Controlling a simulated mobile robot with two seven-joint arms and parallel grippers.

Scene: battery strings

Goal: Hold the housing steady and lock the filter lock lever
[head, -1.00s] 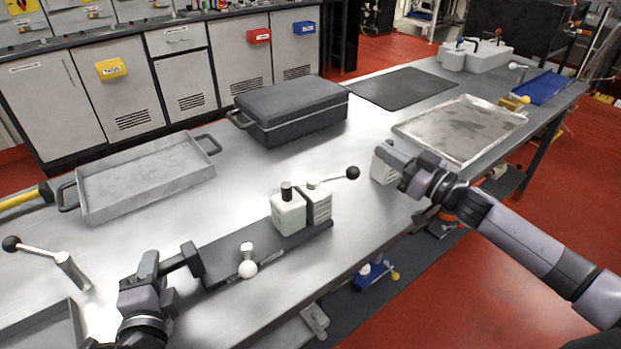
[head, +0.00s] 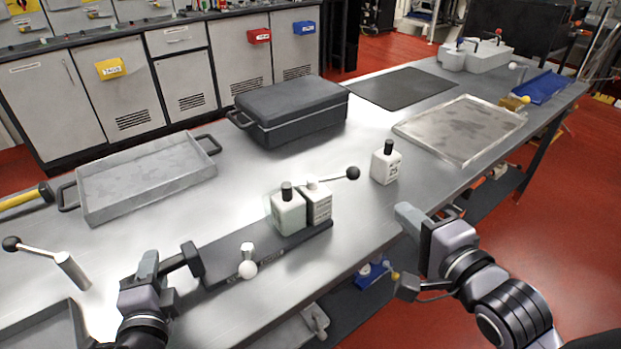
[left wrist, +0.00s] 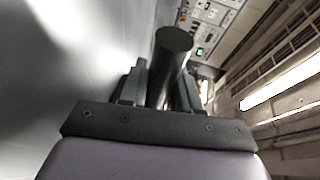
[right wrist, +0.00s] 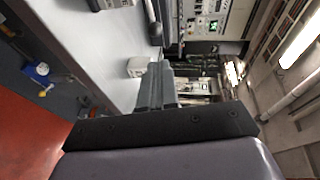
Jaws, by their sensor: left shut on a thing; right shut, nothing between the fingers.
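The housing is a long dark base (head: 215,258) on the bench with two pale blocks at its right end: a black-capped one (head: 288,210) and a labelled one (head: 319,203). A lever with a black ball (head: 352,173) points right from the top of the labelled block. My right gripper (head: 408,216) is shut and empty, near the bench's front edge, apart from the housing.
A white bottle with a black cap (head: 385,165) stands right of the housing. A grey tray (head: 150,208), a black case (head: 292,110) and a metal tray (head: 410,132) lie farther back. Another black-ball lever (head: 40,252) is at the left. Bare bench lies between.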

